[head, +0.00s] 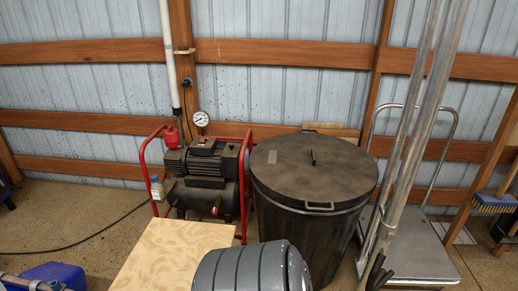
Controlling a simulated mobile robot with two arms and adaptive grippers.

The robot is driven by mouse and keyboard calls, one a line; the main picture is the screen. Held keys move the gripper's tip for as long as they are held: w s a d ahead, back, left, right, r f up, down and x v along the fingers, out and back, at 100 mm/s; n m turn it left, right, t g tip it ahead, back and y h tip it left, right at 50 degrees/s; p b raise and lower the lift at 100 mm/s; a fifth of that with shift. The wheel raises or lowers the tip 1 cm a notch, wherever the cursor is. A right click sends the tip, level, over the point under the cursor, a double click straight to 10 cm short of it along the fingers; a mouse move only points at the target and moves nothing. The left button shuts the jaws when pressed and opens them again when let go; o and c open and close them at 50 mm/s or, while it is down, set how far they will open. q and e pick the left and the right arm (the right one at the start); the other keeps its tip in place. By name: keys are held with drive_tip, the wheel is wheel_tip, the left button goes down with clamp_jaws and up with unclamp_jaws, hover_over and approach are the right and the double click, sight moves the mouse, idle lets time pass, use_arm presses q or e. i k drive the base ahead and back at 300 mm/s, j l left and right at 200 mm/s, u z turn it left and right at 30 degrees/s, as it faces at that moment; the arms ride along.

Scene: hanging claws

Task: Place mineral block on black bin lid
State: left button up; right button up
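The black bin (310,225) stands on the floor right of centre in the head view. Its round dark lid (325,180) lies flat on top, with a thin upright handle in the middle and a small grey patch at its left. Nothing bulky sits on the lid. I cannot make out a mineral block in this view. Neither of my grippers can be made out here.
A red-framed compressor (205,170) stands left of the bin. A pale wooden top (172,252) and a grey ribbed object (250,269) are in front. Metal poles (408,135) and a flat cart (425,262) stand right. A blue object (58,276) is lower left.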

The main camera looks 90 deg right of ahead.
sight(296, 160)
drive_tip(key=k+l+z, duration=0.2)
drive_tip(key=k, duration=0.45)
drive_tip(key=j+z, duration=0.1)
drive_tip(key=z, duration=2.55)
drive_tip(key=i+z, duration=0.1)
drive_tip(key=z, duration=0.25)
drive_tip(key=j+z, duration=0.1)
drive_tip(key=z, duration=0.25)
drive_tip(key=i+j+z, duration=0.1)
drive_tip(key=z, duration=0.25)
drive_tip(key=i+j, duration=0.5)
drive_tip(key=j, duration=0.15)
drive_tip(key=i+j, duration=0.5)
drive_tip(key=j, duration=0.15)
drive_tip(key=i+j, duration=0.5)
drive_tip(key=j, duration=0.1)
